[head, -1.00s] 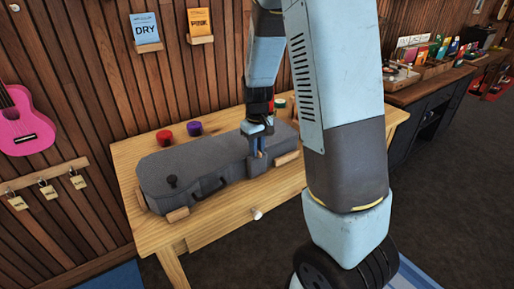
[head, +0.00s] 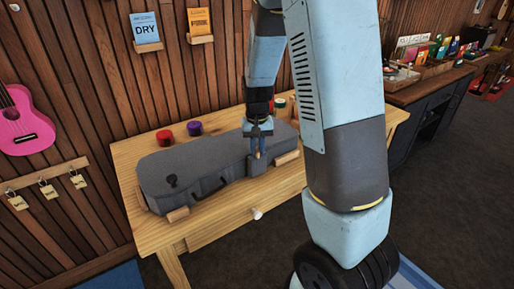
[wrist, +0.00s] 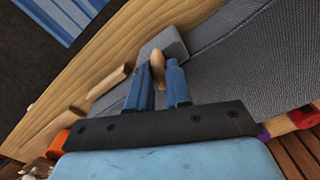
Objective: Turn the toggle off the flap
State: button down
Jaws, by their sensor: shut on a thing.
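The grey ukulele case (head: 205,170) lies shut on a wooden bench. My gripper (head: 257,152) points down at the case's right part in the head view. In the wrist view, a small tan wooden toggle (wrist: 157,65) stands between the blue fingertips of my gripper (wrist: 160,72), which are shut on it. A grey flap (wrist: 172,42) shows just beyond the toggle at the case's edge. The toggle's long side runs roughly along the fingers in the wrist view. Its lower part is partly hidden by the fingers. In the head view, my gripper hides most of the toggle.
Wooden blocks (head: 177,215) brace the case on the bench (head: 215,222). A red tub (head: 165,137) and a purple tub (head: 195,128) stand behind it. The slatted wall is close behind.

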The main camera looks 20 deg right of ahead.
aim_at(257, 150)
jog(key=m, duration=1.2)
jog(key=shift+m, duration=0.3)
dwell(0.4)
jog(key=c, duration=1)
grip_release()
jog(key=shift+c, duration=0.2)
notch_tip(257, 150, up, 14)
jog(key=shift+f, duration=0.15)
